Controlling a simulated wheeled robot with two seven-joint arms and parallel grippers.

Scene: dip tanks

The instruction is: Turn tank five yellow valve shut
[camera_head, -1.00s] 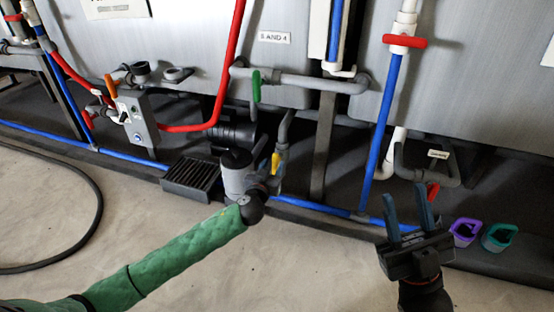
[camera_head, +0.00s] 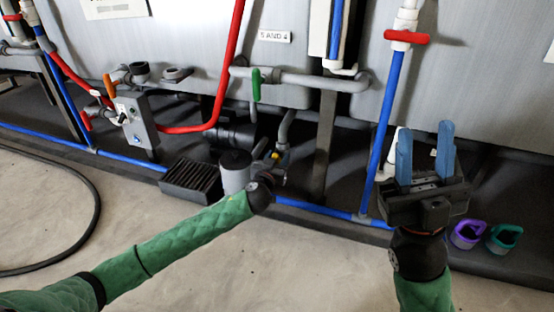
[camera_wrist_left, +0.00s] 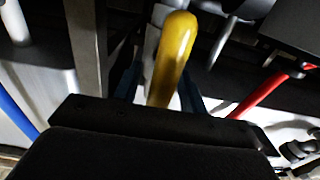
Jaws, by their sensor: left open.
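The yellow valve handle (camera_wrist_left: 175,55) fills the upper middle of the left wrist view, its rounded end toward me. The blue fingers of my left gripper (camera_wrist_left: 162,88) show on both sides of it, apart, with the handle between them. Whether either finger touches it I cannot tell. In the head view my left gripper (camera_head: 275,168) is at the pipework beside a grey cylinder (camera_head: 235,171), and it and the wrist hide nearly all of the handle. My right gripper (camera_head: 425,165) is open and empty, its two blue fingers pointing up in front of the tank at right.
A green valve handle (camera_head: 256,85) sits on the grey pipe above. A red valve handle (camera_head: 406,37) is at upper right. A black grate (camera_head: 191,181) lies left of the cylinder. Purple (camera_head: 467,233) and teal (camera_head: 503,238) cups stand at lower right.

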